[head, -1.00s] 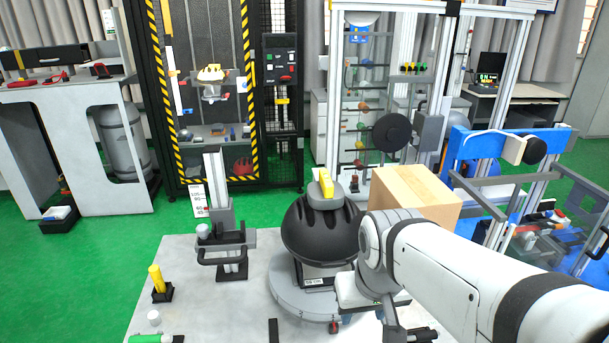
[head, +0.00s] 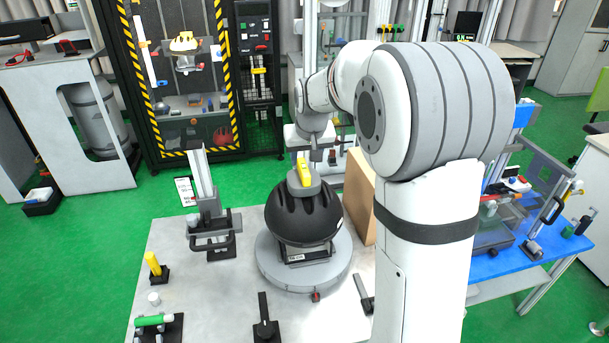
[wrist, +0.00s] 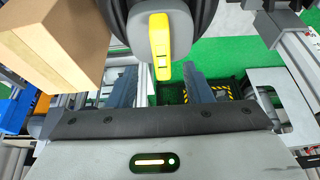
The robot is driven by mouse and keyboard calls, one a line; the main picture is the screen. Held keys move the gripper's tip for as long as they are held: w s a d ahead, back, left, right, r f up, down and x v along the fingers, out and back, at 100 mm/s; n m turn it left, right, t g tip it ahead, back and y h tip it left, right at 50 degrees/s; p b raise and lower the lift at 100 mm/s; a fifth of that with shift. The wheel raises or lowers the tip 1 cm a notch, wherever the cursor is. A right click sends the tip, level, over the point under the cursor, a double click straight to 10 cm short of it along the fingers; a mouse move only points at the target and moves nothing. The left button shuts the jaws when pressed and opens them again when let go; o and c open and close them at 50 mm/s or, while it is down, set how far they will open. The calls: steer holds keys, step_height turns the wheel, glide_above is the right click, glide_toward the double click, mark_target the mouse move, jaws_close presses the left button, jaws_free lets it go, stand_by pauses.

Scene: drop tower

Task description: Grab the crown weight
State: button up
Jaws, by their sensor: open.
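The crown weight, a grey block with a yellow top grip (head: 303,174), sits on top of a black ribbed helmet (head: 302,216). The helmet rests on a round grey base on the light table. My gripper (head: 316,152) is just above and slightly behind the weight in the head view, partly hidden by my wrist. In the wrist view the yellow grip (wrist: 159,40) points down the picture, its end near the gap between the two dark fingers of my gripper (wrist: 161,76). The fingers are apart and hold nothing.
A cardboard box (head: 360,195) stands just right of the helmet and also shows in the wrist view (wrist: 55,45). A grey upright fixture (head: 207,200) stands to the left. The table (head: 190,285) has clear patches at front left. The striped tower is behind.

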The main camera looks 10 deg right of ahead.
mark_target(303, 166)
steer(key=p+x, duration=0.1)
steer(key=x, duration=0.4)
steer(key=shift+a+f+p, duration=0.15)
steer(key=shift+f+p, duration=0.05)
steer(key=shift+p, duration=0.15)
jaws_close()
stand_by(1.0)
steer(key=shift+r, duration=0.2)
